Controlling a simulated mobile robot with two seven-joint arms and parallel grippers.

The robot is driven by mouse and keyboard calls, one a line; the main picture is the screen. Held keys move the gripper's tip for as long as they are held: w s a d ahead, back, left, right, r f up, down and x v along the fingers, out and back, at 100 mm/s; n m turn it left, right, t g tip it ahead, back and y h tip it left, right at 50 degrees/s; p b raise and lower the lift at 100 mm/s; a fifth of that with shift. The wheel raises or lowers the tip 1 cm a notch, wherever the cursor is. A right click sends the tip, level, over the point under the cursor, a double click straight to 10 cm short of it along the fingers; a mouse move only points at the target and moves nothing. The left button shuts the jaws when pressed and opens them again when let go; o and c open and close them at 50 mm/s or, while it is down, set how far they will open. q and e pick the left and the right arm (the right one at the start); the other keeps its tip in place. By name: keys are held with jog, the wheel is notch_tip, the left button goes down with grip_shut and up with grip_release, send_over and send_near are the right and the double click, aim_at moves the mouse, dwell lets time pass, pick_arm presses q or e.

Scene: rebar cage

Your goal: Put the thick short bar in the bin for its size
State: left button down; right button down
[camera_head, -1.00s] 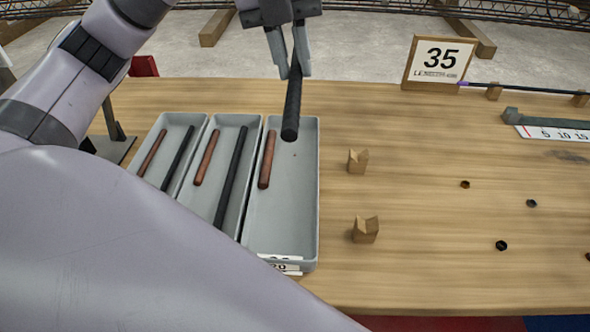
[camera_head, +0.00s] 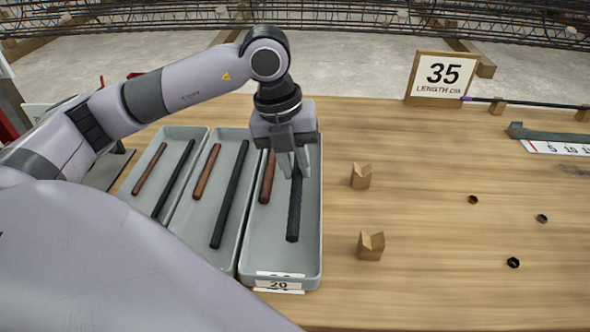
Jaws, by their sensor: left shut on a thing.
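The thick short dark bar (camera_head: 294,212) is in the rightmost bin (camera_head: 314,250), whose front label reads 20. It lies lengthwise, low within the bin walls, right of a thick reddish-brown bar (camera_head: 267,182). Whether it touches the bin floor is hard to tell. My left gripper (camera_head: 292,172) points down into this bin and is shut on the far end of the dark bar; the fingers hide that end. My right gripper is not in view.
The middle bin (camera_head: 205,235) and left bin (camera_head: 137,200) each hold one reddish and one dark bar. Two notched wooden blocks (camera_head: 361,176) (camera_head: 371,246) stand right of the bins. A "35 length cm" sign (camera_head: 440,78) stands behind. Several nuts lie on the open wood at right.

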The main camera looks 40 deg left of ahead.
pick_arm(q)
jog(key=shift+f, duration=0.85)
jog(key=shift+f+b, duration=0.4)
jog(key=shift+f, duration=0.2)
jog(key=c, duration=1)
grip_release()
jog(key=shift+r, duration=0.1)
